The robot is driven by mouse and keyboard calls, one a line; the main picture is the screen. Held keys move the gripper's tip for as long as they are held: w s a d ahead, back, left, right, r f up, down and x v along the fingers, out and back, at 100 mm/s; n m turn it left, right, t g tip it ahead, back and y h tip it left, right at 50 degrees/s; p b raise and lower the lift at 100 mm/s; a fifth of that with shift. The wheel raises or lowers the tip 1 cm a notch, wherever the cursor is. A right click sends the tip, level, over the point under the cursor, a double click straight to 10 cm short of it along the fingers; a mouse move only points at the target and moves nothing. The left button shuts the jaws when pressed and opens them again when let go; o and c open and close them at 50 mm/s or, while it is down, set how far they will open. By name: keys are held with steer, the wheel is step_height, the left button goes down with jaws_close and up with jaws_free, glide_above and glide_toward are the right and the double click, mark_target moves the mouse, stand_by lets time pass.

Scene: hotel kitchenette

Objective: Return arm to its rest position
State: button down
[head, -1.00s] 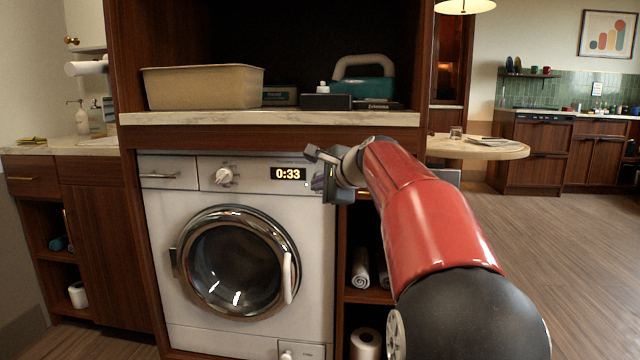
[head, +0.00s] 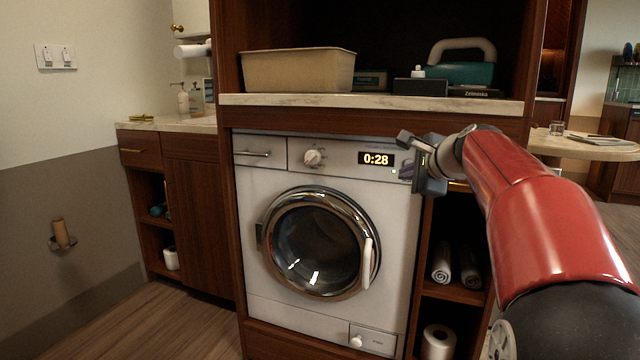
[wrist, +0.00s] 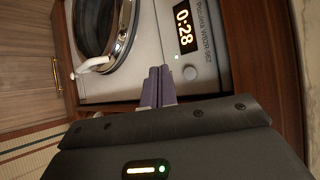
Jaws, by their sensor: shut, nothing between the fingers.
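My red arm reaches in from the lower right of the head view, extended toward the washing machine (head: 325,240). My gripper (head: 407,170) is in front of the machine's upper right corner, near its display (head: 376,158), which reads 0:28. In the wrist view, my gripper (wrist: 159,86) has its two purple-grey fingers pressed together with nothing between them. The fingertips point at the machine's front panel, close to a small knob or button (wrist: 190,73); I cannot tell whether they touch. The round door (head: 318,242) is shut, with a white handle on its right.
Above the machine, a marble shelf (head: 370,102) holds a tan bin (head: 298,72) and a teal case (head: 465,74). Right of the machine, a cubby holds rolled towels (head: 441,262) and a paper roll (head: 438,342). A round table (head: 590,150) stands further right. Open floor shows at lower left.

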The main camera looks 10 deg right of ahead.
steer(key=s+a+f+n+g+p, duration=0.25)
steer(key=s+a+n, duration=0.25)
steer(key=s+a, duration=0.3)
steer(key=s+a+f+n+g+p, duration=0.2)
steer(key=s+a+f+n+p, duration=0.1)
steer(key=s+a+n, duration=0.4)
steer(key=s+a+f+n+g+p, duration=0.1)
steer(key=s+f+n, duration=0.3)
steer(key=s, duration=0.5)
steer(key=s+a+f+n+g+h+p, duration=0.1)
steer(key=s+f+n, duration=0.3)
steer(key=s, duration=0.5)
step_height(320, 180, down, 2)
steer(key=shift+a+f+g+p, duration=0.2)
steer(key=shift+a+g+p, duration=0.2)
steer(key=shift+p, duration=0.2)
stand_by(4.0)
